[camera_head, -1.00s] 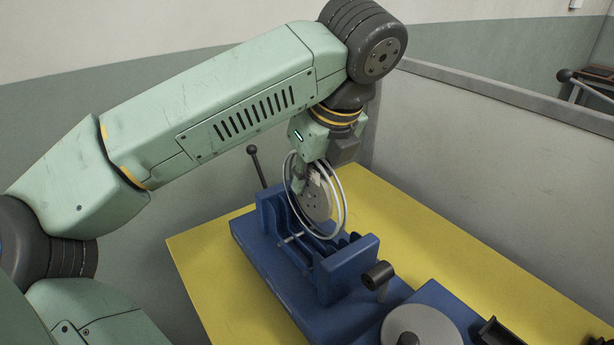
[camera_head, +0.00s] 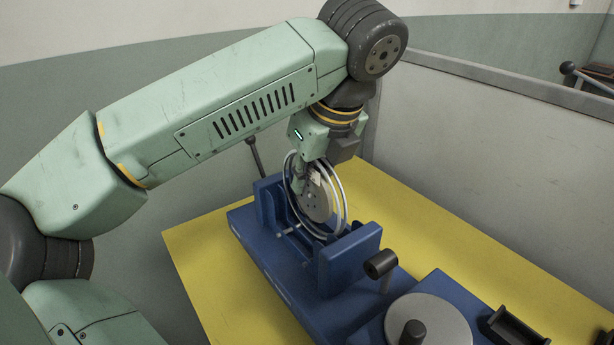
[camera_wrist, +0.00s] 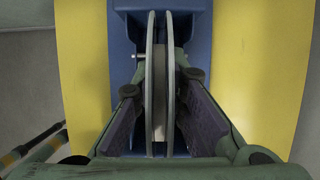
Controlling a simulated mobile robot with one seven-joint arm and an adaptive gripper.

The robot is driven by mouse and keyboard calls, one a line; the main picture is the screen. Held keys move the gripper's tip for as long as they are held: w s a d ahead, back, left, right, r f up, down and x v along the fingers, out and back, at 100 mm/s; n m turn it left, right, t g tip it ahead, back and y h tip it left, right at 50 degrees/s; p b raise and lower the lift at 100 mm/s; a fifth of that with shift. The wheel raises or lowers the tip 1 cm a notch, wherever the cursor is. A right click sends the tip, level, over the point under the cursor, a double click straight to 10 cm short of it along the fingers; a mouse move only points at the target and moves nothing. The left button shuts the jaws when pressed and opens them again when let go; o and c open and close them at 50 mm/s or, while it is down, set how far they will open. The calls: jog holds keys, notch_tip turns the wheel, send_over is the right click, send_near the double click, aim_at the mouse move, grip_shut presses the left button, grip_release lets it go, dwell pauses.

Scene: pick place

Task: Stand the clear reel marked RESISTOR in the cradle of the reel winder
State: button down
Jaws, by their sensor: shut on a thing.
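A clear reel with pale rims and a grey hub (camera_head: 316,203) stands upright in the blue cradle (camera_head: 350,262) of the reel winder. Its lower edge is down between the cradle's walls; I cannot tell whether it touches the bottom. My gripper (camera_head: 306,178) points down from above and is shut on the reel at its upper part. In the wrist view the reel (camera_wrist: 150,75) shows edge-on as two thin flanges, between the two fingers of my gripper (camera_wrist: 159,112). The marking on the reel is too small to read.
The winder stands on a yellow table (camera_head: 400,210). A black-knobbed lever (camera_head: 254,155) rises behind it. A black crank handle (camera_head: 381,264), a grey disc (camera_head: 440,325) and a black bracket (camera_head: 515,328) are at the front right. A grey partition (camera_head: 480,140) stands behind.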

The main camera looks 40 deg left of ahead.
jog(key=shift+f, duration=0.1)
dwell(0.3)
jog(key=shift+f+b, duration=0.4)
jog(key=shift+b, duration=0.1)
jog(key=shift+f+b, duration=0.4)
jog(key=shift+b, duration=0.05)
jog(key=c, duration=1.6)
grip_release()
jog(key=shift+o, duration=0.8)
jog(key=shift+o, duration=1.1)
jog(key=shift+r, duration=0.1)
